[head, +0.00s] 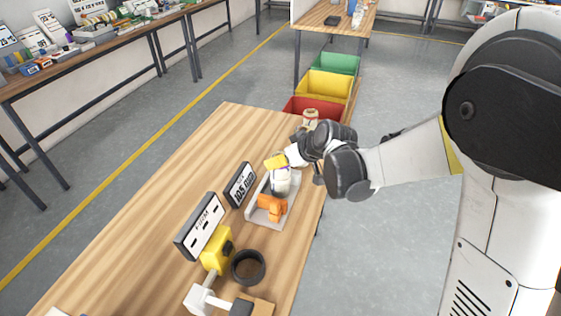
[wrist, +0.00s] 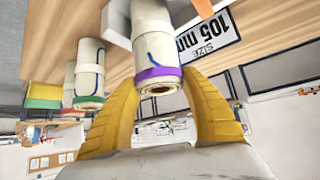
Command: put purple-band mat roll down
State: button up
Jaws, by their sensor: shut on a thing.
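The purple-band mat roll (wrist: 152,45) is a cream cylinder with a purple band (wrist: 158,76) near its close end and a dark blue line along its side. My gripper's yellow fingers (wrist: 160,88) are shut around it in the wrist view. In the head view my gripper (head: 277,162) is at the far end of a pale tray (head: 287,218), with the white roll (head: 281,182) showing below a yellow finger. The roll's far end is at or over the tray; I cannot tell whether it rests on it. The purple band is not clear in the head view.
An orange part (head: 270,207) is in the tray. A "105 mm" sign (head: 241,185), a second sign (head: 200,227), a yellow block (head: 216,250) and a black ring (head: 248,267) stand nearby. Green-band (wrist: 90,72) and red-band (wrist: 70,80) rolls stand beyond. The table's left side is clear.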

jog(key=shift+r, duration=0.1)
jog(key=shift+f, duration=0.2)
jog(key=o, duration=1.4)
jog(key=shift+r, duration=0.1)
jog(key=shift+s+d+r, duration=0.1)
jog(key=shift+r, duration=0.2)
jog(key=p+v, duration=0.4)
jog(key=v, duration=0.8)
jog(key=s+d+r+m+h, duration=0.1)
jog(key=s+d+m+h, duration=0.1)
jog(key=s+d, duration=0.2)
jog(key=s+d+r+m+h, duration=0.1)
jog(key=s+d+m, duration=0.2)
jog(key=s, duration=0.6)
jog(key=s+d+r+m+h, duration=0.2)
jog(key=s+d, duration=0.4)
jog(key=s, duration=0.1)
jog(key=shift+s+r+m+h, duration=0.1)
jog(key=shift+s+m+h, duration=0.2)
jog(key=shift+m, duration=0.1)
